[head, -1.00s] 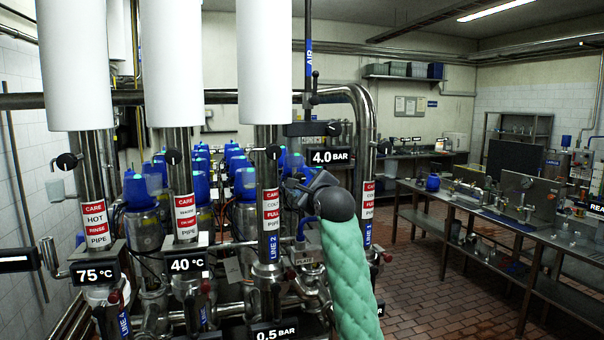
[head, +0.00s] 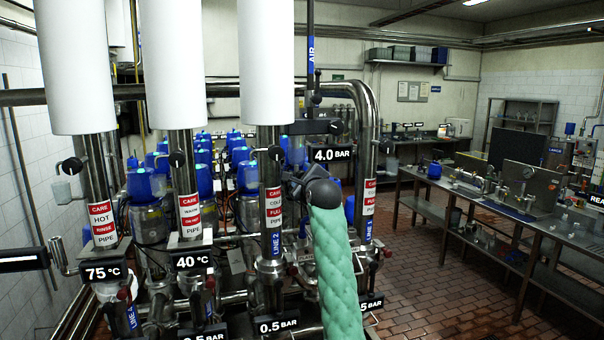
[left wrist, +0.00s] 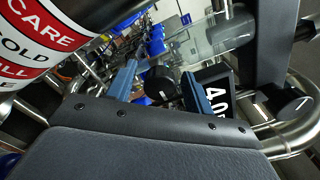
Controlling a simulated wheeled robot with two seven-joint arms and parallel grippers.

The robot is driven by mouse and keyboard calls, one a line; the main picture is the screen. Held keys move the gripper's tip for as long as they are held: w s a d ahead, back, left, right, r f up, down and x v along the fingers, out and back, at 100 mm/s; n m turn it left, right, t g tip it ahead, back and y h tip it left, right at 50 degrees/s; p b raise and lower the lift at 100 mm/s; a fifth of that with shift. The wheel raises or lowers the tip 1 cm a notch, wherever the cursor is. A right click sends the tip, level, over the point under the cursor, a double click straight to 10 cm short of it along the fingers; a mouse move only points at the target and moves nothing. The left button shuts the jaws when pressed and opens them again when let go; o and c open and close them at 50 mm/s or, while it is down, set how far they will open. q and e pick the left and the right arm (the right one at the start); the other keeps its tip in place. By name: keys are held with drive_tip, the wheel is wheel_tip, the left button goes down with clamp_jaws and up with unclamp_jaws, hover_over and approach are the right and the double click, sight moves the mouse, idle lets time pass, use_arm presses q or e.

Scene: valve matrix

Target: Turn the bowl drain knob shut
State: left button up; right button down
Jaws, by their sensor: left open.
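My left gripper (head: 292,186) is beside the third pipe, at the end of my green-sleeved arm. Its fingers are small and partly hidden by the wrist in the head view. In the left wrist view the two blue fingers (left wrist: 160,88) are apart, with a black round knob (left wrist: 160,80) showing between them. I cannot tell whether they touch it. No label names the bowl drain knob, so I cannot tell whether this is it. Other black knobs sit on the pipes, such as one on the third pipe (head: 275,153). My right gripper is not in view.
A red-and-white labelled pipe (left wrist: 45,40) is close on the left in the left wrist view. The 4.0 BAR sign (head: 332,155) is just above my wrist in the head view. Blue-topped valves (head: 146,185) crowd behind the pipes. Brick-tiled floor (head: 440,275) lies open to the right.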

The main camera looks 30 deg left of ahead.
use_arm(q)
drive_tip(key=shift+c, duration=0.4)
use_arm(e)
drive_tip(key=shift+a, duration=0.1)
